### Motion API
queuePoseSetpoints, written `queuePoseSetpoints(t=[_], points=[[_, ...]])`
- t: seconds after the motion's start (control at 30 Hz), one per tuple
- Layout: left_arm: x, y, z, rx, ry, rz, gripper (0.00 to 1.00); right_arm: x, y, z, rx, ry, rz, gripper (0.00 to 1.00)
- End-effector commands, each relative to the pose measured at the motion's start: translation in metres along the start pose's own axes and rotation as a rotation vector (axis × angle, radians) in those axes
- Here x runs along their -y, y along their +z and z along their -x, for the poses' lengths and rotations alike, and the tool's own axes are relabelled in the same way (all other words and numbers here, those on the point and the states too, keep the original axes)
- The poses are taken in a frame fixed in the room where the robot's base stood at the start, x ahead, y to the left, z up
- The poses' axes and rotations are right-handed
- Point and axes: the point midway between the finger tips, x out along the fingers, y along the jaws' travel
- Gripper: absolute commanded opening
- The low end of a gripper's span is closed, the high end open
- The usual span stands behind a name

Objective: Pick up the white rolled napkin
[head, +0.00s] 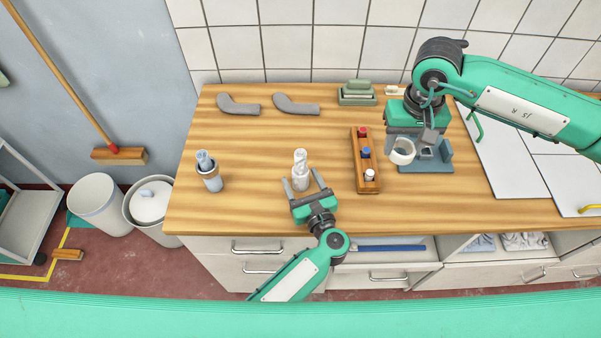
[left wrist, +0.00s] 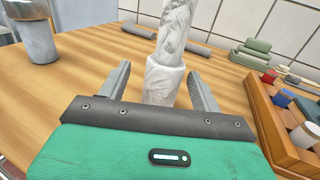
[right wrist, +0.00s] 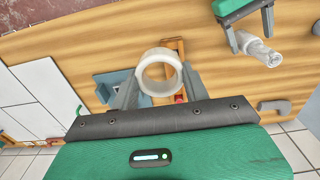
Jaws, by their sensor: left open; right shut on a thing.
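The white rolled napkin (head: 300,158) stands upright on the wooden counter, with a wider white lower part. My left gripper (head: 304,183) is open, its fingers on either side of that lower part. The left wrist view shows the napkin (left wrist: 174,30) rising between the spread fingers (left wrist: 165,88); I cannot tell whether they touch it. My right gripper (right wrist: 159,88) is shut on a white ring (right wrist: 147,62), held to the right of the napkin; the ring also shows in the head view (head: 396,158). A blue-grey rolled napkin (head: 212,183) in a ring stands at the left.
A wooden tray (head: 360,187) with red, blue and white pieces stands right of the napkin. A blue-grey stand (head: 440,164) is below my right gripper. Two grey bent pieces (head: 240,109) and green stacked blocks (head: 357,98) lie at the back. Counter between the two napkins is clear.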

Motion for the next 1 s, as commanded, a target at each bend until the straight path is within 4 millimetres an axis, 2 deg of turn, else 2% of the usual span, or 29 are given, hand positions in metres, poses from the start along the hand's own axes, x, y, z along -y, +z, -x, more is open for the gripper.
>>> queuePoseSetpoints(t=[0.3,0.6,0.83,0.9,1.0], points=[[0.005,-0.002,-0.038,0.003,0.000,-0.001,0.65,0.000,0.000,0.000,0.000,0.000,0.000,0.25],[0.005,-0.002,-0.042,0.001,0.000,-0.001,0.65,0.000,0.000,0.000,0.000,0.000,0.000,0.25],[0.005,-0.002,-0.042,0.001,0.000,-0.001,0.20,0.000,0.000,0.000,0.000,0.000,0.000,0.25],[0.005,-0.002,-0.042,0.001,0.000,-0.001,0.13,0.000,0.000,0.000,0.000,0.000,0.000,0.25],[0.005,-0.002,-0.042,0.001,0.000,-0.001,0.13,0.000,0.000,0.000,0.000,0.000,0.000,0.25]])
